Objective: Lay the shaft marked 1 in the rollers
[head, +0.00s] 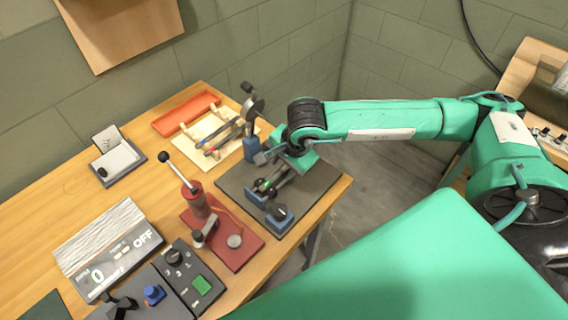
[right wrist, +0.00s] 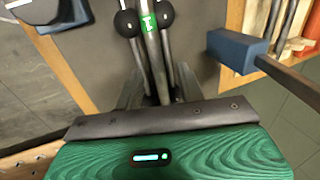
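The shaft with a green band (right wrist: 148,22) and a white mark like a 1 runs upright through the right wrist view, between two black round rollers (right wrist: 127,23). In the head view its green band (head: 262,185) shows over the dark plate. I cannot tell if the shaft rests on the rollers or is slightly above. My right gripper (head: 277,174) is low over the plate, at the shaft. In the wrist view its grey fingers (right wrist: 156,92) stand close on both sides of the shaft; whether they clamp it is hidden. My left gripper is out of view.
Two more shafts (head: 215,145) lie on a pale wooden rack, beside an orange tray (head: 186,113). A blue block (head: 279,214) stands at the dark plate's (head: 318,180) front. A red lever stand (head: 222,235), a display reading 0 and OFF (head: 106,255) and a control box (head: 188,277) are nearer.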

